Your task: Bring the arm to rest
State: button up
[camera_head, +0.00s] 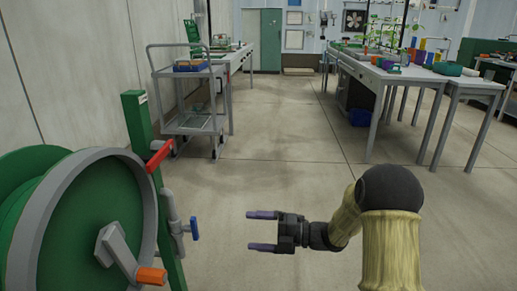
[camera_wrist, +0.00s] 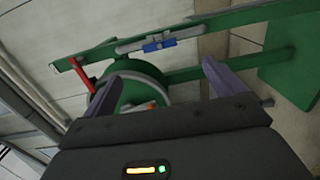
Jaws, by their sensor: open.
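My gripper (camera_head: 263,230) is at the lower middle of the head view, at the end of my arm, pointing left toward the hose reel. Its two purple fingers are apart with nothing between them. In the wrist view the gripper (camera_wrist: 166,78) shows its fingers spread, with the reel and its green post beyond them. A gap of open floor lies between the fingertips and the blue-handled valve (camera_head: 194,228) on the post in the head view.
The green hose reel (camera_head: 35,215) with an orange-handled crank stands at the left. A red lever (camera_head: 159,156) juts from the green post (camera_head: 139,120). A grey cart (camera_head: 190,122) stands behind. Benches (camera_head: 400,78) stand at the right. The middle floor is clear.

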jog(key=w+d+r+m+t+h+p, duration=0.3)
jog(key=w+r+m+t+h, duration=0.15)
jog(key=m+t+h, duration=0.35)
jog(key=s+d+m+h+p, duration=0.25)
jog(key=d+m+h, duration=0.45)
jog(key=m, duration=0.5)
jog(key=s+d+r+m+g+h+p, duration=0.1)
jog(key=s+d+m+g+p, duration=0.25)
jog(key=s+m, duration=0.55)
jog(key=s+d+r+m+g+h+p, duration=0.15)
jog(key=s+m+g, duration=0.35)
jog(key=s, duration=0.8)
notch_tip(320, 180, up, 37)
jog(key=p, duration=3.7)
jog(key=shift+w+d+t, duration=0.35)
jog(key=shift+t, duration=0.1)
